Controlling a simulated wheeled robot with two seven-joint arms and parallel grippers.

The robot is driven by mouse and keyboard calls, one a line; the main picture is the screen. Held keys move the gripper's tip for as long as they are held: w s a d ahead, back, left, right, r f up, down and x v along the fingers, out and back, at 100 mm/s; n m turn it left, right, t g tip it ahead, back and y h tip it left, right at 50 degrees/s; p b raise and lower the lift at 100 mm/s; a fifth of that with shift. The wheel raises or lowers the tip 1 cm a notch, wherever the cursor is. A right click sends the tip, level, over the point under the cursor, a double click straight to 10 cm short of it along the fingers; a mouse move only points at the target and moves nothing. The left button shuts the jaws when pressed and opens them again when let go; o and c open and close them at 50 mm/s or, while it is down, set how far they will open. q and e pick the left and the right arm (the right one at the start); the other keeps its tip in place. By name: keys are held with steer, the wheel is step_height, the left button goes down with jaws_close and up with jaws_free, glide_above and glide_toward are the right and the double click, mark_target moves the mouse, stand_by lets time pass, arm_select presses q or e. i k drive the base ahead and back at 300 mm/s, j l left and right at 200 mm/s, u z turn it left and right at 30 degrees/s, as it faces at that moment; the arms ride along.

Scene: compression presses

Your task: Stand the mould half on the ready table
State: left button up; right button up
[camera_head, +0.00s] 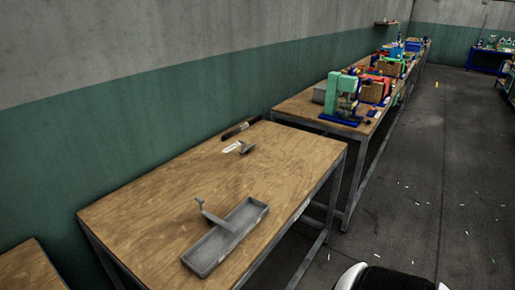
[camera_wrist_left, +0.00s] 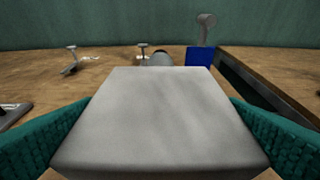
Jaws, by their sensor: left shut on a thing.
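The mould half (camera_wrist_left: 160,105), a plain light-grey block with a flat top, fills the lower middle of the left wrist view. My left gripper (camera_wrist_left: 158,130) is shut on it, with a teal pad pressed on each side. A wooden table top shows beyond the block, but the block hides its own underside, so I cannot tell whether it touches anything. A wooden table (camera_head: 145,205) with grey legs stands in front in the head view; I cannot tell whether it is the ready table. Neither gripper shows in the head view.
A long grey tray (camera_head: 205,257) with a lever-like part lies on the front table; small tools (camera_head: 238,147) lie at its far end. Beyond stands another bench with a green press (camera_head: 338,92). A blue thing (camera_wrist_left: 200,56) stands beyond the block. The front table's left part is bare.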

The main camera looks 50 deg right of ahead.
mark_target(243, 179)
steer(key=l+z, duration=0.1)
steer(key=l, duration=0.95)
steer(key=i+l+z, duration=0.1)
steer(key=l, duration=0.95)
